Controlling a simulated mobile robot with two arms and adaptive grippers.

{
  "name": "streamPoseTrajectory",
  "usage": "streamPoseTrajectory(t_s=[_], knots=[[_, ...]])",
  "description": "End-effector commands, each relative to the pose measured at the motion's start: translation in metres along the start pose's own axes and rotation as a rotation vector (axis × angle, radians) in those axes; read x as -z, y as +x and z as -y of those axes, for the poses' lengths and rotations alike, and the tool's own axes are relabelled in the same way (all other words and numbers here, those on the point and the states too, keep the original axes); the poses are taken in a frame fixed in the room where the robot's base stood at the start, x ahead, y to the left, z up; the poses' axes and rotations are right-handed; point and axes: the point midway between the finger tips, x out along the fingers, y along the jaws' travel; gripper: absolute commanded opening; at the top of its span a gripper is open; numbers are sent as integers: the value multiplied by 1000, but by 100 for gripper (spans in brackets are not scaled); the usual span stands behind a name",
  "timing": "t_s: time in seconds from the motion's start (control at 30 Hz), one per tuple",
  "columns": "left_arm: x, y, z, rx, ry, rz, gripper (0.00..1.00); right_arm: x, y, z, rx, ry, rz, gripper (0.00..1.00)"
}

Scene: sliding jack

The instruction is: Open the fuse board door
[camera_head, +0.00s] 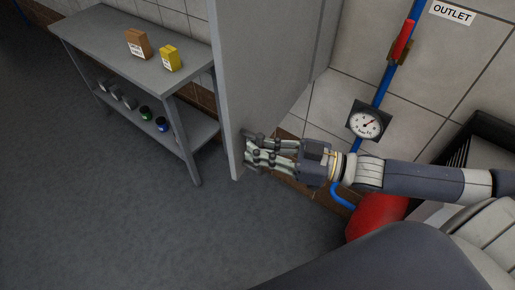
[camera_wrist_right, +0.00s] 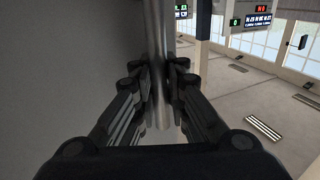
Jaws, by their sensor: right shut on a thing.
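The fuse board door (camera_head: 265,70) is a tall grey panel in the head view. It stands swung out from the tiled wall, with its free edge toward the left. My right gripper (camera_head: 250,152) is at the low part of the door, by its free edge. In the right wrist view, my right gripper (camera_wrist_right: 158,88) is shut on a vertical metal strip (camera_wrist_right: 158,45) beside the grey door face (camera_wrist_right: 70,60). I cannot tell whether this strip is a handle or the door's edge. The inside of the fuse board is hidden. My left gripper is not in view.
A grey shelf unit (camera_head: 130,42) with boxes and cans stands left of the door, close to it. A blue pipe (camera_head: 383,85) with a gauge (camera_head: 366,122) runs along the wall. A red rounded object (camera_head: 375,215) is below my right arm. The floor at left is clear.

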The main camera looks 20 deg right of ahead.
Motion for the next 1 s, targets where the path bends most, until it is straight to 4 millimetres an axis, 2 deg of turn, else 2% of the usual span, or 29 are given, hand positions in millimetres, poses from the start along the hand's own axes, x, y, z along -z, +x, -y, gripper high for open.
streamPoseTrajectory(t_s=[0.53,0.6,0.67,1.0], knots=[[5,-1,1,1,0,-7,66,2,0,-2,0,-1,-5,0],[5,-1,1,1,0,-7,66,2,0,-2,0,-1,-5,21],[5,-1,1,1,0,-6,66,2,0,-2,0,-1,-5,33],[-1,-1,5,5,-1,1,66,2,0,-2,0,-1,-3,33]])
